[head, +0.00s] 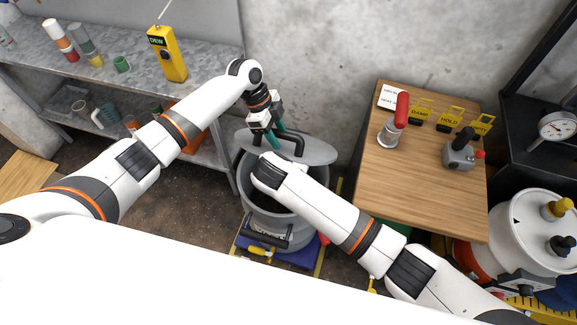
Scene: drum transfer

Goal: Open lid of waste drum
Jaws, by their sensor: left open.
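My right arm crosses in front of the drum and lid. Its gripper is hidden.
A grey metal shelf (205,90) with bottles and a yellow meter (167,53) stands at the left. A wooden table (425,190) with a red-handled device (395,125) and a joystick box (460,152) stands at the right.

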